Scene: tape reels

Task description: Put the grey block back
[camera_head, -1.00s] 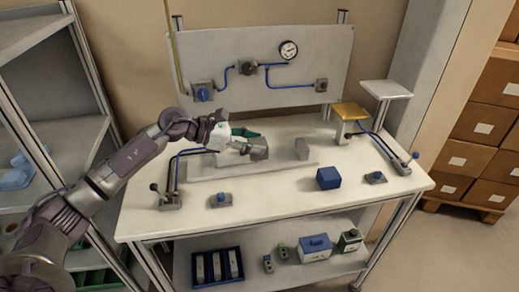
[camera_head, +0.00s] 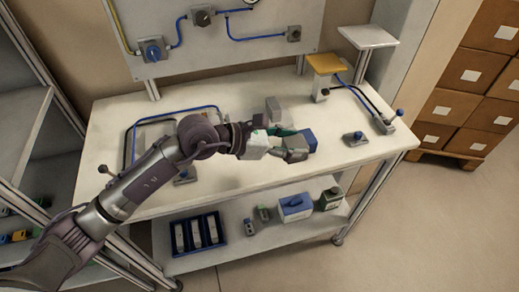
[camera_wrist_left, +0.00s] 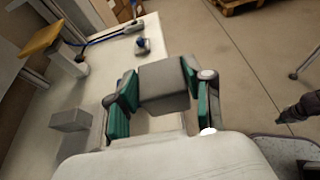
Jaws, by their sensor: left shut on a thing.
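My left gripper (camera_head: 292,147) is over the front part of the white workbench. In the left wrist view its green-padded fingers (camera_wrist_left: 160,98) are shut on a dark grey block (camera_wrist_left: 164,82). In the head view the held block (camera_head: 294,156) is small and partly covered by the fingers. A second, lighter grey block (camera_head: 274,108) stands on the bench behind the gripper; it also shows in the left wrist view (camera_wrist_left: 70,119).
A switch with a blue knob (camera_head: 355,138) and a yellow-topped stand (camera_head: 324,64) are farther right. The bench top (camera_head: 240,178) is bare in front. A lower shelf holds a blue tray (camera_head: 198,234).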

